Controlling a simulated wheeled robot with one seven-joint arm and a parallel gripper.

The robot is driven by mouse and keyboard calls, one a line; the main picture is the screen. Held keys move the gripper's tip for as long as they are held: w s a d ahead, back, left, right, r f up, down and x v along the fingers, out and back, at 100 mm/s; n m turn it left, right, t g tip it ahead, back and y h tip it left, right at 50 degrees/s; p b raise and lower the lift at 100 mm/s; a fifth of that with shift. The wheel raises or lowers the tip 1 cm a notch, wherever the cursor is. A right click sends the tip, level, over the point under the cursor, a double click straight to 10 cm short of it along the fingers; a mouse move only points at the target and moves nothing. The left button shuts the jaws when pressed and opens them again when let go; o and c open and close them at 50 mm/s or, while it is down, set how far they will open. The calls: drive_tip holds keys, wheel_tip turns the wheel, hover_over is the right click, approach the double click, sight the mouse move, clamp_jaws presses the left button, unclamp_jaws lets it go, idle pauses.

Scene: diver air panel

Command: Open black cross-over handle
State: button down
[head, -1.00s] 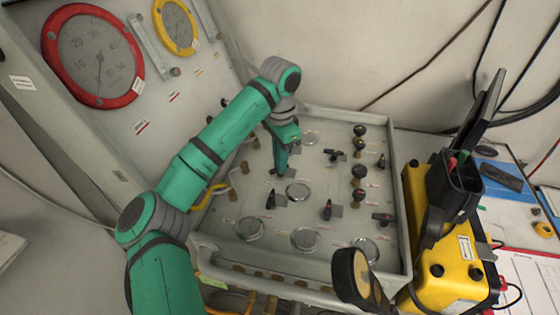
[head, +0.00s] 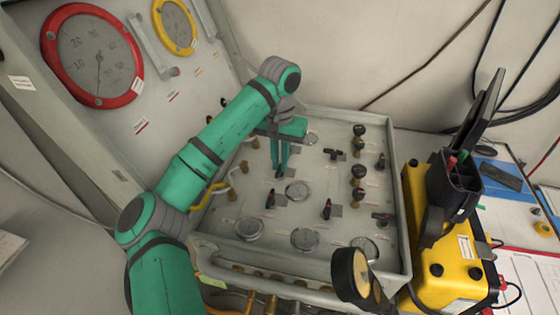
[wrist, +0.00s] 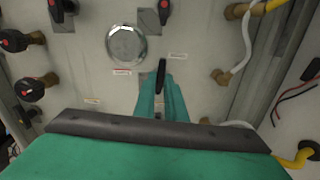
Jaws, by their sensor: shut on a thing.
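In the wrist view a slim black handle (wrist: 161,76) stands between the two green fingers of my gripper (wrist: 161,97). The fingers are shut on it, one on each side, and its far end sticks out past them. In the head view my gripper (head: 280,174) points down at the panel's upper left part, and the black handle is mostly hidden by the fingers. The small labels are too blurred to read, so I cannot confirm the cross-over name.
The panel (head: 325,225) carries several other black handles, such as one (head: 270,199) just below my gripper. Black knobs (head: 359,170) line the right side. A yellow case (head: 450,250) stands right of the panel.

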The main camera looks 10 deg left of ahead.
sight(279, 167)
drive_tip(key=shift+n, duration=0.3)
drive_tip(key=shift+r, duration=0.1)
drive_tip(key=c, duration=1.8)
unclamp_jaws()
wheel_tip(279, 167, up, 11)
drive_tip(key=shift+f, duration=0.15)
drive_tip(key=shift+w+a, duration=0.1)
